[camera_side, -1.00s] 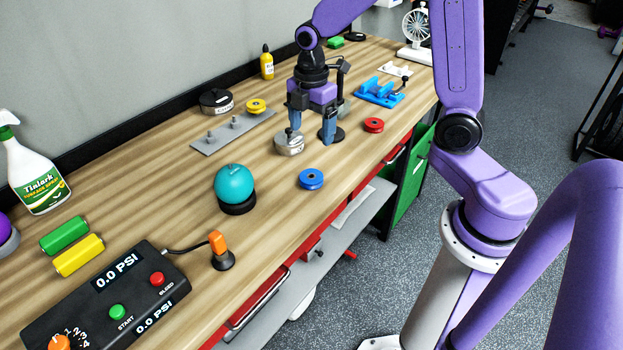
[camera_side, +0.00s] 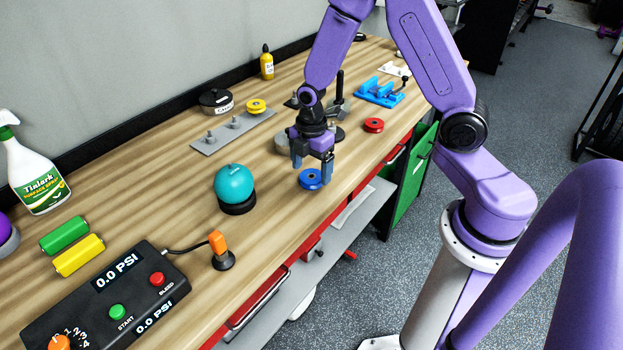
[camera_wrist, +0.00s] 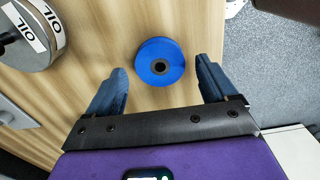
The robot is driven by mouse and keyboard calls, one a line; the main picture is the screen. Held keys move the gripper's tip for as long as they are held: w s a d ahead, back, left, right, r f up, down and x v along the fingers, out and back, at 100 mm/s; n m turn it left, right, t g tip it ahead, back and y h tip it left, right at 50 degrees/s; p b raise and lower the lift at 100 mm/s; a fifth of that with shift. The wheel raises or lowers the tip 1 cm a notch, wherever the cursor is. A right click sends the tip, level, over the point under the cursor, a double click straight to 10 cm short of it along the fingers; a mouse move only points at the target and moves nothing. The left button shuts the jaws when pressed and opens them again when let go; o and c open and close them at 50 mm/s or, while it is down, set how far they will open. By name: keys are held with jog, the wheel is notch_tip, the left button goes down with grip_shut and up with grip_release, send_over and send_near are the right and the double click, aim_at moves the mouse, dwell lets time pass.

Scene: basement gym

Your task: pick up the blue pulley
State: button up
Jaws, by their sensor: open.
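The blue pulley (camera_side: 311,180) lies flat on the wooden bench (camera_side: 270,265), close to its front edge. In the wrist view the blue pulley (camera_wrist: 160,62) shows whole, a round disc with a dark hub hole. My gripper (camera_side: 311,172) is open and empty, just above the pulley, with its fingers pointing down. In the wrist view my gripper (camera_wrist: 158,85) has one blue finger to the left of the pulley and one to the right, with gaps on both sides. The pulley sits slightly beyond the fingertips there.
A teal ball (camera_side: 239,183) on a black base stands left of my gripper. A red pulley (camera_side: 373,125) and a blue fixture (camera_side: 380,92) lie to the right. Bare bench lies in front of the ball.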

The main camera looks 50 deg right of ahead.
jog(key=shift+f, duration=1)
jog(key=c, duration=1.1)
jog(key=shift+r, duration=0.1)
jog(key=shift+c, duration=0.2)
jog(key=shift+r, duration=0.35)
jog(key=r, duration=0.3)
jog(key=shift+s, duration=0.2)
jog(key=s+r, duration=1.3)
jog(key=shift+s+a+r, duration=0.2)
jog(key=shift+s+r, duration=0.1)
jog(key=shift+r, duration=0.05)
